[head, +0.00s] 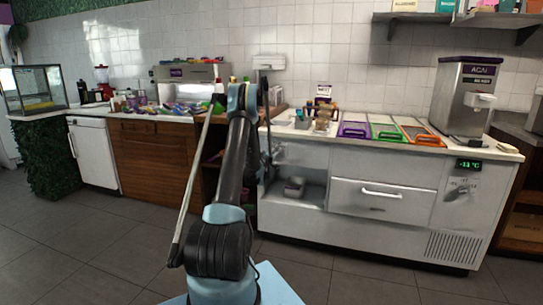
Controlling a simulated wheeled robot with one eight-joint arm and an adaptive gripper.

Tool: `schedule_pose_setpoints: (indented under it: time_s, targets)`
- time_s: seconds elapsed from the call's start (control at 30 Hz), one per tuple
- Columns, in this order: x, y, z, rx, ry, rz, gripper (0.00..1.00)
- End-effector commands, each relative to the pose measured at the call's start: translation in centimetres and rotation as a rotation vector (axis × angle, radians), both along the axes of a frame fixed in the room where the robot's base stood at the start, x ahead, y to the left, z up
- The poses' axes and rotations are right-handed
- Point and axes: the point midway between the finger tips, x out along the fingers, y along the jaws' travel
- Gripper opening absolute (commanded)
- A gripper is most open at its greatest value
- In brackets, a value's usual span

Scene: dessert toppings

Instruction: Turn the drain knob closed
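A small grey fitting (461,189) sits on the front panel of the white freezer counter (300,226), at the right, below a green temperature display (469,164). It may be the drain knob, but it is too small to tell its shape or which way it is turned. My arm rises in the middle of the picture and bends over at the top. A dark part of it hangs behind the upright link, left of the counter's open shelf. My gripper's fingers cannot be made out there, and nothing of my arm touches the fitting.
Purple, green and orange topping trays (386,133) lie on the countertop. An acai machine (468,95) stands at the right end. A drawer (382,199) is shut. The tiled floor (345,287) before the counter is clear.

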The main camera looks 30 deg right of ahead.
Motion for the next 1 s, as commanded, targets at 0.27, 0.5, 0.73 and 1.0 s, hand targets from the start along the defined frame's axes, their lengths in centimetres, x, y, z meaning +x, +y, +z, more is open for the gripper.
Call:
schedule_pose_setpoints:
  time_s: [0.27, 0.5, 0.73, 1.0]
  targets:
    - [0.02, -0.11, 0.0, 0.0, 0.0, 0.0, 0.58]
    - [0.04, -0.09, -0.01, 0.0, 0.0, 0.0, 0.14]
    - [0.09, -0.03, -0.04, -0.006, 0.007, 0.001, 0.14]
    - [0.16, 0.06, -0.09, -0.072, 0.084, 0.003, 0.14]
